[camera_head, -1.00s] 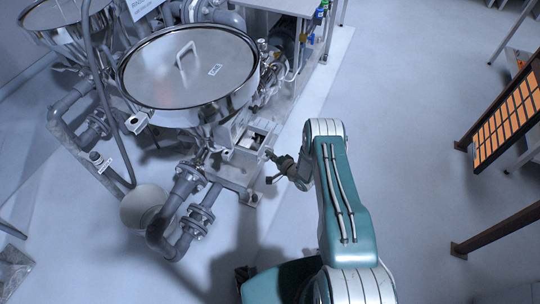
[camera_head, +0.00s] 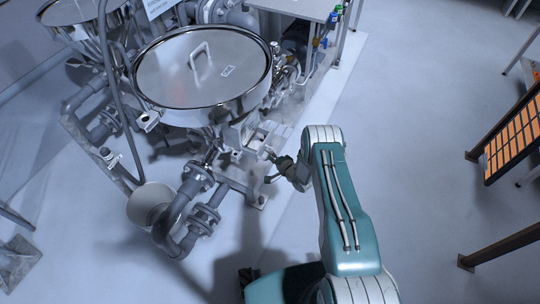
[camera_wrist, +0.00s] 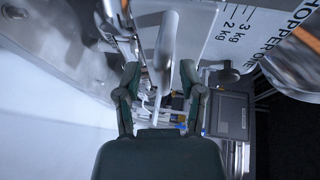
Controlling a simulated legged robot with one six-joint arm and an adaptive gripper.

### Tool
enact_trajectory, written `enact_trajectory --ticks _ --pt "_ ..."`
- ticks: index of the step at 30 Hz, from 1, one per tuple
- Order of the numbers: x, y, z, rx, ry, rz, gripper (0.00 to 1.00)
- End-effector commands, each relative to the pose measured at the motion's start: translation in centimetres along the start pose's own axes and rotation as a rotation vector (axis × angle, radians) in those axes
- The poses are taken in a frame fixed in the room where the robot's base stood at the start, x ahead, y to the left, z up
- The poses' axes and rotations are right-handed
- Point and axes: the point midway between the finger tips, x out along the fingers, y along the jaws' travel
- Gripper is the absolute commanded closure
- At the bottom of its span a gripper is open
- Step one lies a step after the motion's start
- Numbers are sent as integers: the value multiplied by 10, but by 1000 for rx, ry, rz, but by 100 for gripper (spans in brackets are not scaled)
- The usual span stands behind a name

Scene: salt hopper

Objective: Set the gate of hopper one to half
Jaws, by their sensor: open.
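A steel hopper with a round lid (camera_head: 203,68) stands at upper left in the head view. In the wrist view a white panel marked HOPPER ONE (camera_wrist: 253,30), with 2 kg and 3 kg marks, is at upper right. A pale, rounded upright bar (camera_wrist: 165,52), looking like a handle, lies between my fingers in that view. I cannot tell whether it is the gate's handle, nor the gate's setting. My gripper (camera_wrist: 160,84) is open, one finger on each side of the bar, without visible grip. In the head view my gripper (camera_head: 274,168) is beside the hopper's lower outlet, small and partly hidden.
Grey pipes with flanges (camera_head: 200,215) and a pale bucket (camera_head: 148,203) stand below the hopper. A second hopper (camera_head: 80,10) is at far upper left. A rack with orange panels (camera_head: 515,137) stands at right. The floor between is clear.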

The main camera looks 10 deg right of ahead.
Motion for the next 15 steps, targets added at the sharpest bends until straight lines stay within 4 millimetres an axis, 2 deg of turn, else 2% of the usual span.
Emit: enact_trajectory --ticks 5,15 --pt "-14 0 -1 0 1 1 49" --pt "-83 1 -2 3 4 3 49"
